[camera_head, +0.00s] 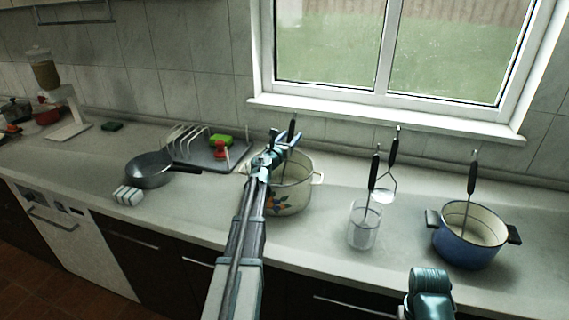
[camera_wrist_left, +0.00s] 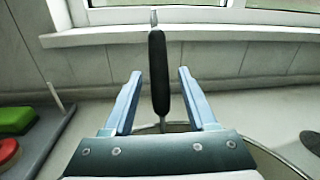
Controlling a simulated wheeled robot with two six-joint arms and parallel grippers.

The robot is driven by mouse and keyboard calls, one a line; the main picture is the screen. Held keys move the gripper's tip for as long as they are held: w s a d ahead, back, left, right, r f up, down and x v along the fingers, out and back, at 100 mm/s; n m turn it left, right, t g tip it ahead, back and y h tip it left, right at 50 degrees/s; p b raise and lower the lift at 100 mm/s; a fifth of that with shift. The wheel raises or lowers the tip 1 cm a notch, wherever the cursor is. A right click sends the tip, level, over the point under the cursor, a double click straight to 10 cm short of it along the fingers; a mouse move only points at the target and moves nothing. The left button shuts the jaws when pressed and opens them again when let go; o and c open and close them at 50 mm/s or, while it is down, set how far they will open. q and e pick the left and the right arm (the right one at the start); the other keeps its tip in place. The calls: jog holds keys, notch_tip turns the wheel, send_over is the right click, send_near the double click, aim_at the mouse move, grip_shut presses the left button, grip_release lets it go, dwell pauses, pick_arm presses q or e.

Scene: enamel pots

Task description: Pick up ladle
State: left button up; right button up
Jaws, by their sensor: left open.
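A utensil with a black handle (camera_head: 291,130), likely the ladle, stands in the cream enamel pot (camera_head: 296,195) with flower decoration; its lower end is hidden. In the left wrist view the black handle (camera_wrist_left: 159,72) stands upright between the two fingers, with a gap on each side. My left gripper (camera_head: 281,143) is open and empty above the pot. Other black-handled utensils stand in the glass jar (camera_head: 362,233) and in the blue pot (camera_head: 465,248). My right gripper does not show; only a part of my right arm is at the lower right.
Another black-handled utensil (camera_head: 392,150) is upright behind the glass jar. A grey pan (camera_head: 149,170) and a dish rack (camera_head: 205,147) are to the left. The window sill (camera_head: 380,118) is behind the cream pot.

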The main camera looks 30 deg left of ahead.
pick_arm(q)
grip_shut()
dwell(0.5)
notch_tip(320, 180, up, 10)
jog(key=p, duration=1)
jog(key=shift+r, duration=0.15)
